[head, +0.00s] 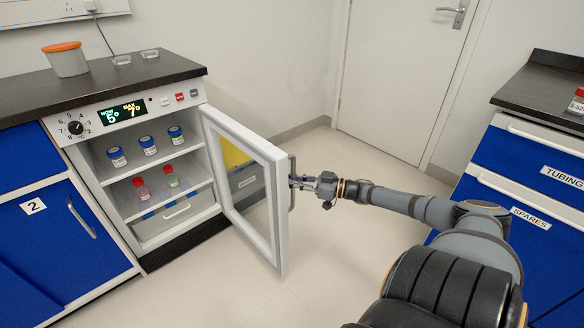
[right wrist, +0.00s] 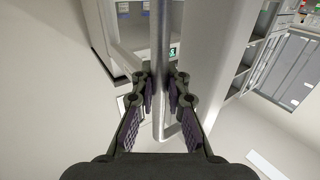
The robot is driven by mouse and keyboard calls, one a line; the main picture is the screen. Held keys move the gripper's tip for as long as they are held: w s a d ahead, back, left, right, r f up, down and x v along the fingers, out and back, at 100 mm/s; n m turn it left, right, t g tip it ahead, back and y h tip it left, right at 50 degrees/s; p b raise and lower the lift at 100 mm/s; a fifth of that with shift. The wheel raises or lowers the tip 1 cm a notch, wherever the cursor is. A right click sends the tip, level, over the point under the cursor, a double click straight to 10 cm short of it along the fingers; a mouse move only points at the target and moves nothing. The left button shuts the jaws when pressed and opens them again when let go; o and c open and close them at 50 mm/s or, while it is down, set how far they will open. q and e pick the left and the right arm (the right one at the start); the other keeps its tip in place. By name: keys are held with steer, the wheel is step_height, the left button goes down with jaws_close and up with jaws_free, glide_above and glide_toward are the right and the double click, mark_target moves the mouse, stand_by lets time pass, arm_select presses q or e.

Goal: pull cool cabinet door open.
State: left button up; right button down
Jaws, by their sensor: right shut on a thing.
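The cool cabinet (head: 205,183) stands under the black counter at the left. Its white framed glass door (head: 210,138) is swung wide open toward the right, hinged on the cabinet's right side. My right gripper (head: 293,182) is at the door's outer edge, shut on the vertical grey handle (head: 291,200). In the right wrist view the handle bar (right wrist: 159,60) runs between the two fingers of the gripper (right wrist: 160,88). My left gripper is in neither view.
A blue drawer unit (head: 530,170) stands at the right. A closed room door (head: 395,75) is behind.

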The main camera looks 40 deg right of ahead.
steer(key=shift+s+f, duration=0.1)
steer(key=shift+f, duration=0.1)
steer(key=c, duration=1.4)
jaws_free()
steer(key=shift+s+d+r, duration=0.1)
steer(key=shift+s+d, duration=0.05)
steer(key=shift+o, duration=0.3)
steer(key=shift+r, duration=0.1)
